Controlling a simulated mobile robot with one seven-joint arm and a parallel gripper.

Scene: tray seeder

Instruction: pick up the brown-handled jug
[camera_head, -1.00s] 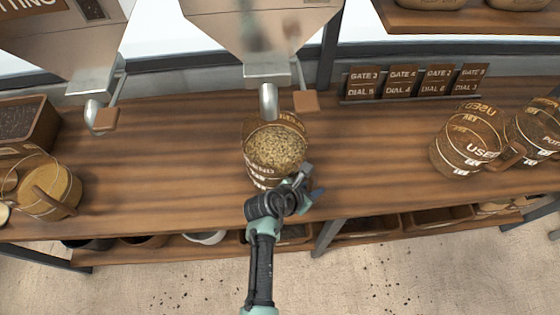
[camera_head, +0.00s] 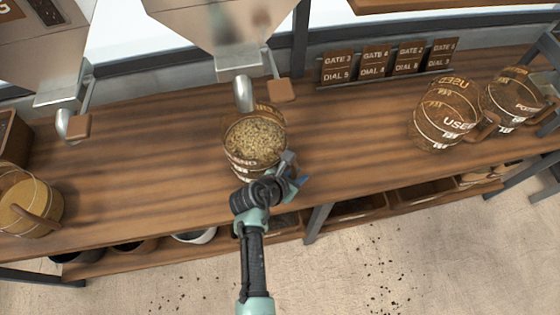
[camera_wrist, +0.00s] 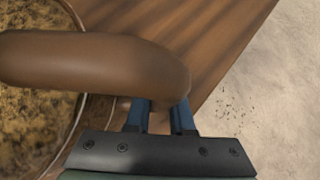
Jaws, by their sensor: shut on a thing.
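The brown-handled jug (camera_head: 240,168) is clear-walled, with pale lettering, and full of a grainy tan mix. It stands on the wooden bench just below the middle hopper's spout. My gripper (camera_head: 291,172) is at its near right side. In the wrist view the thick brown handle (camera_wrist: 85,62) crosses the top left, and the blue fingers of my gripper (camera_wrist: 160,118) are shut on its right end. The grainy contents (camera_wrist: 30,125) show beyond the handle at left. The fingertips are hidden behind the handle. The jug looks upright, and I cannot tell whether its base touches the bench.
The hopper spout (camera_head: 243,92) and its brown-ended lever (camera_head: 281,91) hang close above the jug. Two other jugs, one marked USED (camera_head: 446,112) and one beside it (camera_head: 512,98), stand at right. A tan-filled jug (camera_head: 28,210) stands at left. The bench (camera_head: 150,150) between is clear.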

